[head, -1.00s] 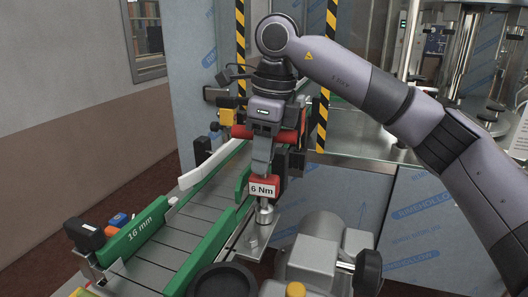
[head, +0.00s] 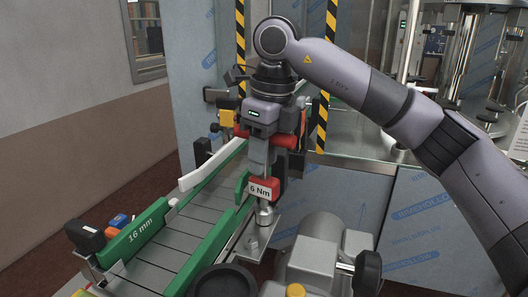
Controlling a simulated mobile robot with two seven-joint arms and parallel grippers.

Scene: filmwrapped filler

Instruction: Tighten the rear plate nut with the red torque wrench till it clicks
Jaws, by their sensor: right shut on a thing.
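The red torque wrench (head: 277,180), labelled "6 Nm", stands upright with its metal socket (head: 264,215) pointing down. My right gripper (head: 259,170) is shut on it from above. The socket is over the rear part of a small metal plate (head: 263,238) beside the conveyor. The rear nut is hidden under the socket, so I cannot see how it sits there. Another nut (head: 253,242) shows on the plate nearer to me, uncovered. My left gripper is not in view.
Green guide rails (head: 140,235), one marked "16 mm", flank the conveyor (head: 190,225) on the left. A grey motor housing (head: 315,262) with a black knob (head: 367,270) stands close on the right. Film-covered panels (head: 420,225) stand behind.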

